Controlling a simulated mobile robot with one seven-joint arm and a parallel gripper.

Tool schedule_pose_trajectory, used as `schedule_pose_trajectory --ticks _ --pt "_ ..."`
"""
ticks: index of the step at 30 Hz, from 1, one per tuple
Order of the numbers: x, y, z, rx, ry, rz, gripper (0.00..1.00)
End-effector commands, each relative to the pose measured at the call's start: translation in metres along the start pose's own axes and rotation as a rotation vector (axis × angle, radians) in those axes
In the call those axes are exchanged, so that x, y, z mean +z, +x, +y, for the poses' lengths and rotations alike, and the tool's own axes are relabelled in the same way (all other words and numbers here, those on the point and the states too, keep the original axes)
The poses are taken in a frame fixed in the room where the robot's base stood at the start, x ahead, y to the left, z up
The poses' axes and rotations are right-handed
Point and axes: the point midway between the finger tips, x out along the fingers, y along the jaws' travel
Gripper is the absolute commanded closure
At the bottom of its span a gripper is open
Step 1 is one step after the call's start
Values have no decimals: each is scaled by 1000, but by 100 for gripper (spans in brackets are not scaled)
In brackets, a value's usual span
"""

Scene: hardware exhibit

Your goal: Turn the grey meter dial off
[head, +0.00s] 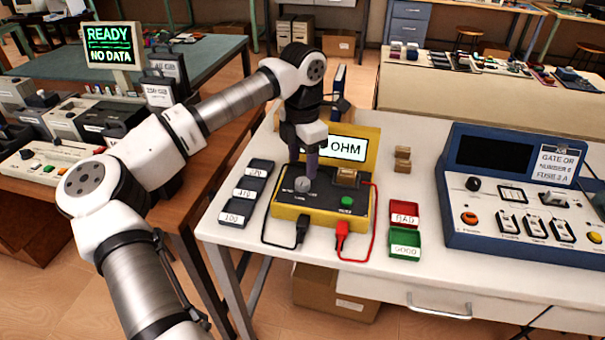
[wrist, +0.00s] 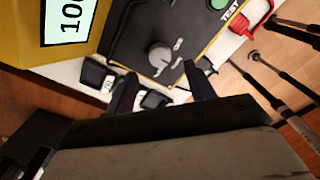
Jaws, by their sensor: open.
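The meter is a black-topped yellow box (head: 292,222) on the white table, with a yellow-framed display (head: 352,149) reading "OHM" behind it. Its grey dial (head: 302,184) is on the left of the top panel and also shows in the wrist view (wrist: 160,55). A green button (head: 346,201) is at the panel's right. My gripper (head: 305,168) points down above the panel, just behind the dial in the head view. In the wrist view my gripper (wrist: 158,88) is open, its fingers apart on either side below the dial. I cannot tell whether they touch it.
Labelled dark trays (head: 248,190) lie left of the meter. A red BAD tray (head: 404,214) and a green GOOD tray (head: 405,243) lie right. Black (head: 303,230) and red (head: 341,233) plugs sit at its front edge. A blue console (head: 520,200) stands further right.

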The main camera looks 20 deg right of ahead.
Motion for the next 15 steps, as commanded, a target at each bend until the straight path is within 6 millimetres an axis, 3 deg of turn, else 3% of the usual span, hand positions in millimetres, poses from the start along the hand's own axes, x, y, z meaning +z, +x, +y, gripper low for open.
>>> schedule_pose_trajectory --ticks 6,15 --pt "0 36 0 -3 0 -1 46" --pt "0 52 0 0 0 -1 46"
